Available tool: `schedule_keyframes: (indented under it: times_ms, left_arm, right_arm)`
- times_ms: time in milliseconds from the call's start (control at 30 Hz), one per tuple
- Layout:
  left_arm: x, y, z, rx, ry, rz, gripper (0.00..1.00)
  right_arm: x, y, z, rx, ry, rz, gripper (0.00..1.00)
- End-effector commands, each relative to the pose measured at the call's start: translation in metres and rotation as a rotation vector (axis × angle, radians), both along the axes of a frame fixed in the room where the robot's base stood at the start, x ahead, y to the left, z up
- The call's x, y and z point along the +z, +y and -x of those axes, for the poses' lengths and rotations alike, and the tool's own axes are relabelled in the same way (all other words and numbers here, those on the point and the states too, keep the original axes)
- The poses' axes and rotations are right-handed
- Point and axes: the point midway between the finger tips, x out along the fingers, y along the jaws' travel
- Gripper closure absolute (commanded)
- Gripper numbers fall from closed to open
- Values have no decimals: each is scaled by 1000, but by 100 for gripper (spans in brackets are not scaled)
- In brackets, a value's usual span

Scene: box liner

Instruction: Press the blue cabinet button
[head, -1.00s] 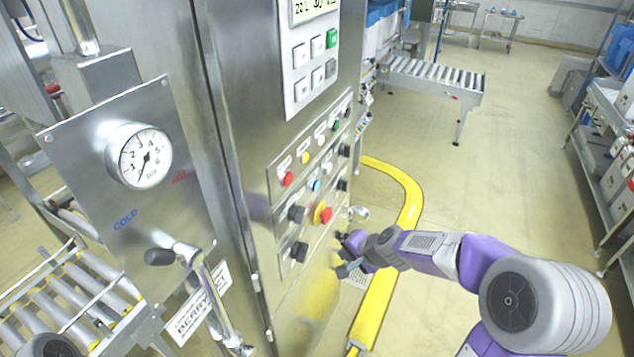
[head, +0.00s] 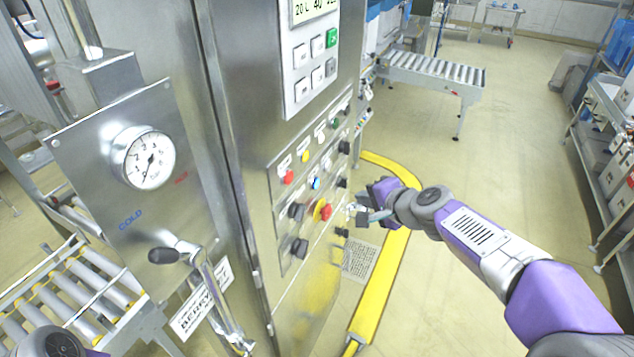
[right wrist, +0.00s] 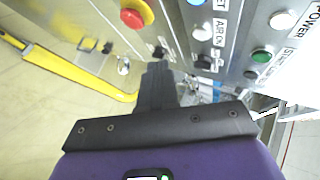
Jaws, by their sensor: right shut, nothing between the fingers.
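The blue button (head: 315,184) is a small round button in the middle of the cabinet's control panel. In the right wrist view a blue button (right wrist: 196,2) is cut off by the top edge. My right gripper (head: 358,213) is shut and empty, to the right of the panel and lower than the blue button. In the head view it appears apart from that button. In the right wrist view its closed fingers (right wrist: 157,82) point toward the panel. My left gripper is out of view.
A red emergency knob (head: 326,212) on a yellow ring, which also shows in the right wrist view (right wrist: 136,12), sits below the blue button. Red, yellow, white, green and black controls surround it. A pressure gauge (head: 149,159) and a lever (head: 170,255) stand left.

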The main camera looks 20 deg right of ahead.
Motion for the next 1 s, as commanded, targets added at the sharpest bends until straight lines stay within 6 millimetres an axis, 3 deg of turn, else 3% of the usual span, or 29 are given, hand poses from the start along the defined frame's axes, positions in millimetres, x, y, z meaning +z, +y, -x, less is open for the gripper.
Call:
schedule_keyframes:
  times_ms: [500,1000]
  left_arm:
    - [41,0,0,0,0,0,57]
    - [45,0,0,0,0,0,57]
  right_arm:
    - [2,44,-51,3,3,-2,100]
    - [0,51,-60,0,1,-1,100]
